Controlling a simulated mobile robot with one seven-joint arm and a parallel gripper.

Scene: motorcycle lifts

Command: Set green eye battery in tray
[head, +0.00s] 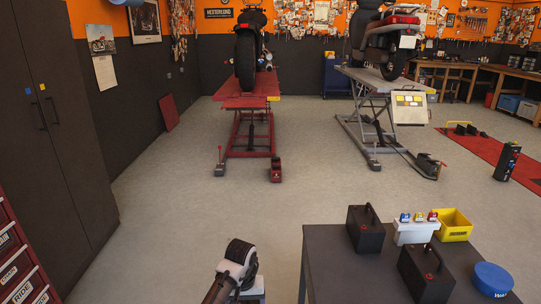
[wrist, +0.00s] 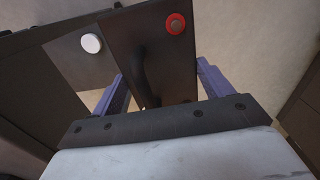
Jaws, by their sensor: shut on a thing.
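In the wrist view my gripper (wrist: 160,88) has its two purple-blue fingers on either side of a dark battery (wrist: 125,45) and is shut on it. In the head view part of my arm is at the bottom centre; the gripper and held battery are not visible there. Two similar black batteries with handles stand on the dark table, one farther back (head: 366,238) and one nearer (head: 418,275). I cannot tell which thing is the tray.
The dark table (head: 335,270) also holds a yellow open bin (head: 454,232), a white stand (head: 415,234) with small coloured items and a blue round container (head: 493,279). A red lift (head: 250,103) and a grey lift (head: 368,78) carry motorcycles. Floor left of the table is clear.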

